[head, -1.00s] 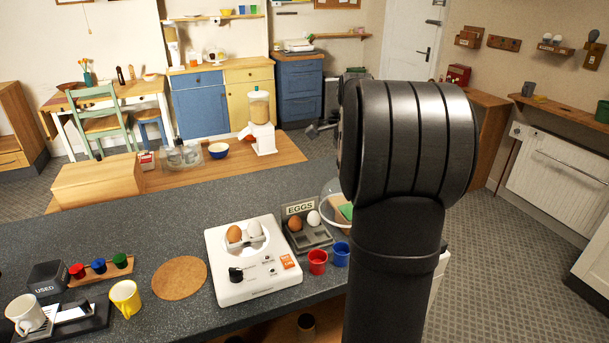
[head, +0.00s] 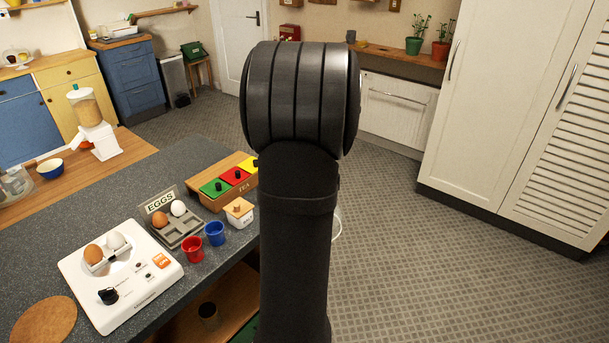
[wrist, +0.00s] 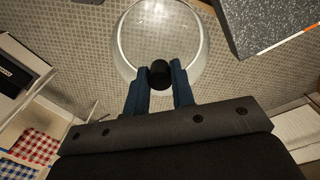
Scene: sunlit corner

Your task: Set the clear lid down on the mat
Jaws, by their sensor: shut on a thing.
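The clear lid (wrist: 160,35) is a transparent dome with a pale rim and a black knob. My gripper (wrist: 160,78) is shut on that knob, with one blue finger on either side. In the wrist view the lid hangs over the patterned floor, clear of the counter. In the head view my arm hides the gripper and most of the lid; only a thin edge of the lid (head: 338,226) shows right of the arm. The round cork mat (head: 45,325) lies bare on the dark counter at the lower left, partly cut off by the frame.
The white egg cooker (head: 125,290) with eggs stands right of the mat. The egg tray (head: 183,236), red cup (head: 193,250), blue cup (head: 215,233), white pot (head: 239,214) and tea box (head: 205,200) line the counter's right part. Open floor (head: 420,270) lies to the right.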

